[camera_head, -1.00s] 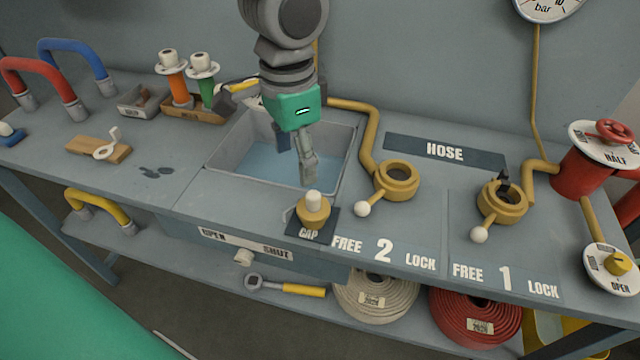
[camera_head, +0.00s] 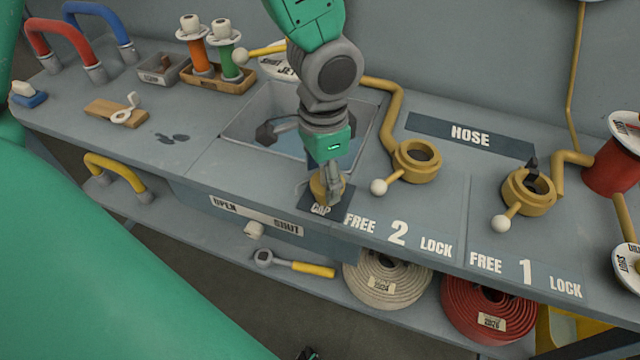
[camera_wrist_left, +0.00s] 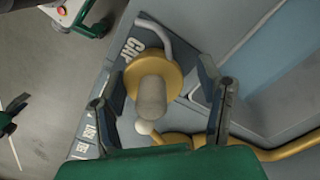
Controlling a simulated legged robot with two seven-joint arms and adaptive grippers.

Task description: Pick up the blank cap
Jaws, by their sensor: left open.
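The blank cap (camera_head: 318,188), a yellow disc with a pale knob, sits on the dark CAP plate (camera_head: 311,207) at the bench's front edge. My left gripper (camera_head: 332,198) is right over it and hides part of it. In the left wrist view, the cap's knob (camera_wrist_left: 152,97) stands between the two open fingers of the left gripper (camera_wrist_left: 164,115), with gaps at both sides. A small dark and green part at the bottom edge of the head view, perhaps of my right gripper (camera_head: 308,353), is too little to read.
The sink basin (camera_head: 250,115) lies behind the cap. The yellow number 2 coupling (camera_head: 417,162) with its white-balled lever (camera_head: 379,187) stands close to the right.

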